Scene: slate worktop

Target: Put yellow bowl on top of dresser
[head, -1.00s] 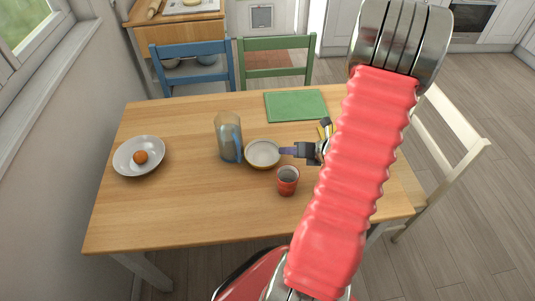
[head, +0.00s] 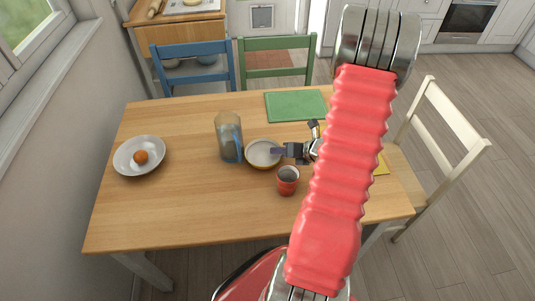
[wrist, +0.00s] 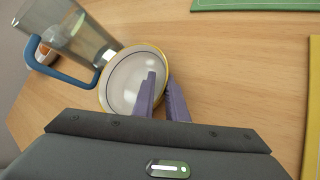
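The yellow bowl (head: 263,146), pale inside with a yellow rim, stands upright on the wooden table near its middle. It also shows in the wrist view (wrist: 122,82). My gripper (head: 274,151) is at the bowl's right side. In the wrist view its purple fingers (wrist: 161,80) are slightly apart, one over the bowl's inside and the other just outside the rim. No firm hold on the rim is visible. A wooden cabinet (head: 185,36), seemingly the dresser, stands beyond the table at the back left, with a rolling pin and a board on top.
A clear jug with a blue handle (head: 228,136) stands close left of the bowl. A red cup (head: 288,181) is just in front. A green board (head: 295,105) lies behind. Blue and green chairs stand before the cabinet.

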